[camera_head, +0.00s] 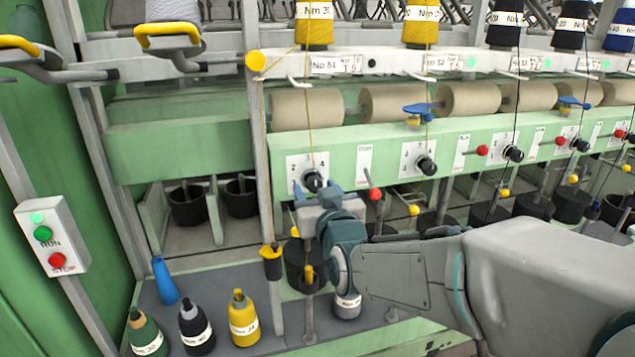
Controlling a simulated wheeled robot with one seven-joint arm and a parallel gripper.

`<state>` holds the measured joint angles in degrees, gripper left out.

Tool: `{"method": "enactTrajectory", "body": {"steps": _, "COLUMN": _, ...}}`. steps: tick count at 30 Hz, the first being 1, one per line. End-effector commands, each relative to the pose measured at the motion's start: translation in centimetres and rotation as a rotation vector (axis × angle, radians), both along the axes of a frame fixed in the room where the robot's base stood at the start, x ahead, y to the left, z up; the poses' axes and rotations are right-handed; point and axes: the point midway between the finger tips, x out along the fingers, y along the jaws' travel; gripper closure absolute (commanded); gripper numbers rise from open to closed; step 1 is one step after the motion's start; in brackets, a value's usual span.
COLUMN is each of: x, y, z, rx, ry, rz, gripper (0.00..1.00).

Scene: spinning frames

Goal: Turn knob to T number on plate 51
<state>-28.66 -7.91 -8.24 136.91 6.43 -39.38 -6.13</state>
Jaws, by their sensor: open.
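Plate No 51 (336,65) is the white label on the upper rail at left. It carries a red T number that looks like 5, but the print is too small to be sure. Below it on the green beam is a white dial plate (296,163) with small digits. Its black knob (312,179) sits at the plate's lower right; its pointing direction is unclear. My gripper (317,190) is open, right at this knob and partly covering its lower side. I cannot tell whether the fingers are around the knob or only in front of it.
A red-ball lever (375,194) stands close right of my gripper. Another dial knob (426,165) is farther right. Yellow yarn (308,110) hangs down in front of the dial. Several yarn cones, including a yellow one (243,320), stand on the lower shelf.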

Motion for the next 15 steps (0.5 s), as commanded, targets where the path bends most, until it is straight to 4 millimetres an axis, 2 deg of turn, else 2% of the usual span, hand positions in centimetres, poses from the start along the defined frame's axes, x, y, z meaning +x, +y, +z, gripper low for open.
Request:
{"method": "enactTrajectory", "body": {"steps": 8, "x": 0.23, "y": -0.5, "z": -0.04, "rx": 0.0, "ry": 0.0, "rz": -0.011, "gripper": 0.49}}
{"method": "enactTrajectory", "body": {"steps": 9, "x": 0.24, "y": -0.52, "z": -0.04, "rx": 0.0, "ry": 0.0, "rz": -0.011, "gripper": 0.55}}
{"method": "enactTrajectory", "body": {"steps": 13, "x": 0.24, "y": -0.52, "z": -0.04, "rx": 0.0, "ry": 0.0, "rz": -0.011, "gripper": 0.91}}
{"method": "enactTrajectory", "body": {"steps": 15, "x": 0.22, "y": -0.51, "z": -0.04, "rx": 0.0, "ry": 0.0, "rz": -0.011, "gripper": 0.94}}
